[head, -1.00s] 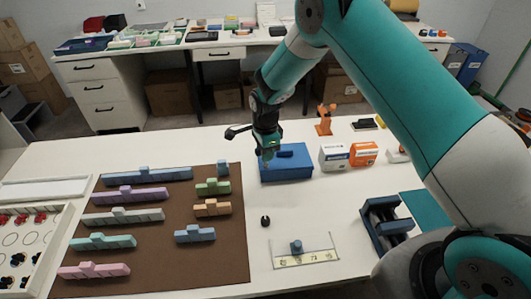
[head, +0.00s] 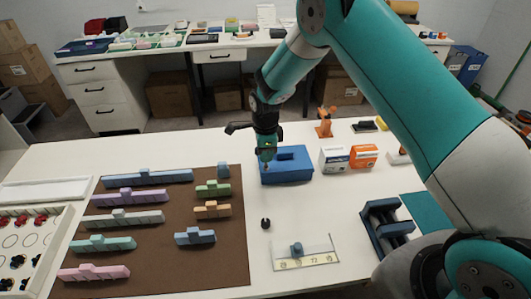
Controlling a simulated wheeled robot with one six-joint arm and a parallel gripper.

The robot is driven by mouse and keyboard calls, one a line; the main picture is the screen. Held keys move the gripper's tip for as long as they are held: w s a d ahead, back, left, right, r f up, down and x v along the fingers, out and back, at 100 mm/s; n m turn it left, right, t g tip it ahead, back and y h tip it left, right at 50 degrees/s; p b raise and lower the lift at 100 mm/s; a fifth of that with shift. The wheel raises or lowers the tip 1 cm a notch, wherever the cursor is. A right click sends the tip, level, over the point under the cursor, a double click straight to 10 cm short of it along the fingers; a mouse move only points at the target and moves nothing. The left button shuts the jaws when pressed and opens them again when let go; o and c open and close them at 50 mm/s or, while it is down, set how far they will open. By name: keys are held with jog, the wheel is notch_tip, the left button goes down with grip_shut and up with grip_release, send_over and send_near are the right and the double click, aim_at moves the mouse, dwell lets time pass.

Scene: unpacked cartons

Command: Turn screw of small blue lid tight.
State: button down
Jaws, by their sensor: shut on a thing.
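The small blue lid (head: 300,165) is on the blue box on the white table, with a dark blue raised bar on its top. My gripper (head: 266,163) points straight down over the left end of the lid. Its fingers are shut on the lid's screw, which is small and mostly hidden between the fingertips. I cannot tell how deep the screw sits.
White (head: 334,158) and orange (head: 364,155) small boxes stand right of the lid, with an orange stand (head: 325,121) behind. A brown mat (head: 160,240) with coloured blocks lies to the left. A small black piece (head: 266,223) stands in front, with clear table around it.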

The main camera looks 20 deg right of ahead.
jog(key=shift+r+p, duration=1.05)
jog(key=shift+r, duration=0.9)
